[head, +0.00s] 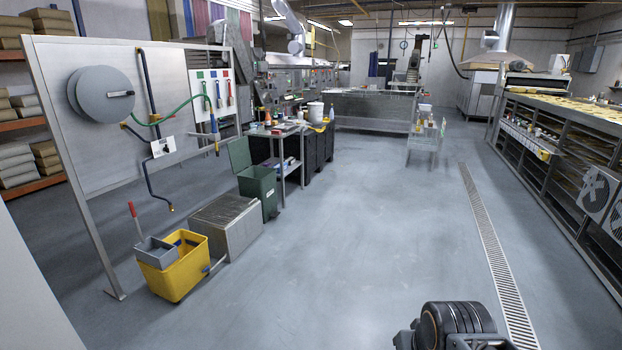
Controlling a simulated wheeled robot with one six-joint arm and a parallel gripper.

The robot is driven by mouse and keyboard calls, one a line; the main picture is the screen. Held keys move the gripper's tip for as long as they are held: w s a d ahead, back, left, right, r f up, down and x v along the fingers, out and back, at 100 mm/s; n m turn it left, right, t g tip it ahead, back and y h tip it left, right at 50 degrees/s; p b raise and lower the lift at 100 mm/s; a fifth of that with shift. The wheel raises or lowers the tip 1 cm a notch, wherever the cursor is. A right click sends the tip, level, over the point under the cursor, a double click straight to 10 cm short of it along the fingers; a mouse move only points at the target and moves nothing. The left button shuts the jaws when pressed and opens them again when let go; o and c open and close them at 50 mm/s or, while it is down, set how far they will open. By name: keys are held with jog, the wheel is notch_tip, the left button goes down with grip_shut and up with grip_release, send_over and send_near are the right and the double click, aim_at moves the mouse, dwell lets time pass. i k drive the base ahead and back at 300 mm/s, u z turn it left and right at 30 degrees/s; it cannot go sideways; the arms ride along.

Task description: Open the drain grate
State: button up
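The drain grate (489,240) is a long, narrow, slotted metal strip set in the grey floor on the right side of the head view. It runs from the bottom edge away toward the back of the room. It looks flush with the floor, and no raised section shows. Its nearest end is cut off by the frame. A dark, rounded part of my own arm shows at the bottom, just left of the grate. My gripper's fingers do not show.
Shelving (560,165) stands right of the grate. A small metal step stand (424,148) is farther back. On the left are a yellow mop bucket (180,278), a metal box (240,240), a green bin (262,197) and a hose-reel panel (100,125). The middle floor is clear.

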aim_at(229, 198)
jog(key=i, duration=2.35)
jog(key=u, duration=0.65)
jog(key=i, duration=2.65)
jog(key=u, duration=1.15)
jog(key=i, duration=1.2)
jog(key=u, duration=0.2)
